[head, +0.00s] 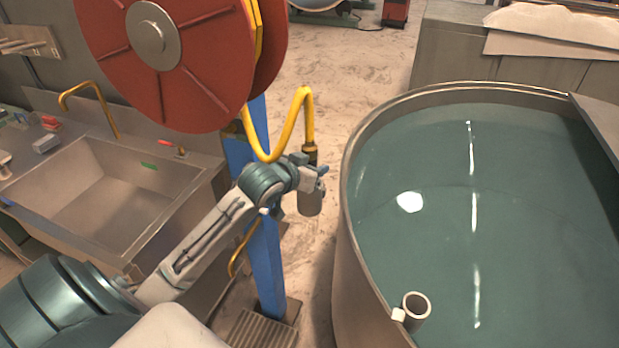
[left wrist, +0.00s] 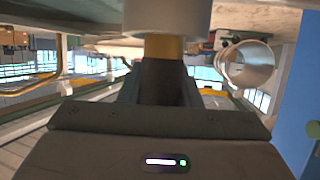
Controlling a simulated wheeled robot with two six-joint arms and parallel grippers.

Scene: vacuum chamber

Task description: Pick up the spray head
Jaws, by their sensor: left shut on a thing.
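The spray head (head: 310,203) is a grey cylinder hanging at the end of a yellow hose (head: 297,110), with a dark collar above it. My left gripper (head: 312,175) is shut around the upper part of the spray head, which hangs upright below the fingers. In the left wrist view, the spray head (left wrist: 166,16) shows as a pale cylinder with a yellow band at the top middle, at the gripper's dark fingers (left wrist: 164,75). The gripped part is mostly hidden by the fingers. My right gripper is not in view.
A red hose reel (head: 125,65) stands on a blue post (head: 263,240) close beside my left arm. A large round tank of greenish liquid (head: 352,240) is to the right, a steel sink (head: 190,205) to the left. Bare floor (head: 335,80) lies behind.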

